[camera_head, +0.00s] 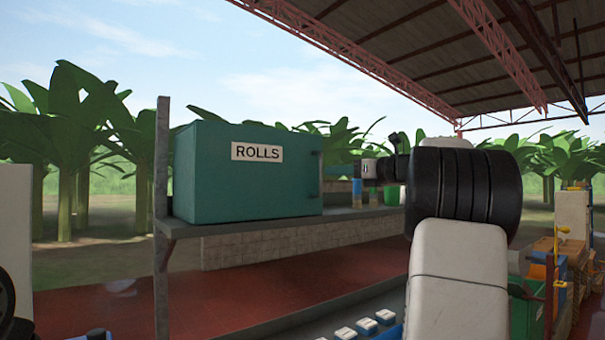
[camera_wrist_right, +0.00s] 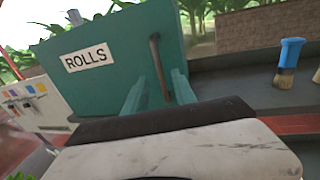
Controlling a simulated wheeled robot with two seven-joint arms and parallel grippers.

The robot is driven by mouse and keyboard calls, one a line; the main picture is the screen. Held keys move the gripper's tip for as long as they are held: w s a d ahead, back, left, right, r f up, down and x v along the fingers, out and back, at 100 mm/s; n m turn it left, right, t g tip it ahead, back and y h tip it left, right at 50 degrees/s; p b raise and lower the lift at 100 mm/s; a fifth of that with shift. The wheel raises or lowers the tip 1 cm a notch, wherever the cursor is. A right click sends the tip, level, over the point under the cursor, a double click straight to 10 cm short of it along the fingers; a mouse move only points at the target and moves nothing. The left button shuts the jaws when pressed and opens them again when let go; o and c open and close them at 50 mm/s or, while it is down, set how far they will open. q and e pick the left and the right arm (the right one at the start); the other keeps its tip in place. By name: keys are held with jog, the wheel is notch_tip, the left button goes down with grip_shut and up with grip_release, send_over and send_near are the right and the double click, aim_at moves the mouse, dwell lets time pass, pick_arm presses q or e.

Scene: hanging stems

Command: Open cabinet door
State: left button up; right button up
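A closed teal cabinet (camera_head: 235,190) with a white ROLLS label (camera_head: 257,152) stands on a grey shelf. Its upright bar handle (camera_head: 319,173) is at the right end of the door. In the right wrist view the cabinet (camera_wrist_right: 115,75) is tilted, and its dark handle (camera_wrist_right: 156,60) shows between and beyond the two fingers. My right gripper (camera_wrist_right: 157,88) is open, with teal fingers on either side of the handle's line. Contact with the handle cannot be seen. In the head view the right gripper (camera_head: 340,170) is just right of the handle, small and partly blended with the background. My left gripper is not in view.
The grey shelf (camera_head: 350,214) runs right past the cabinet. A blue-handled brush (camera_wrist_right: 288,62) stands on it in the right wrist view. A grey post (camera_head: 161,215) rises at the cabinet's left. A low block wall (camera_head: 260,246) lies behind.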

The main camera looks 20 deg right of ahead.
jog(key=x, duration=0.5)
grip_shut()
dwell(1.4)
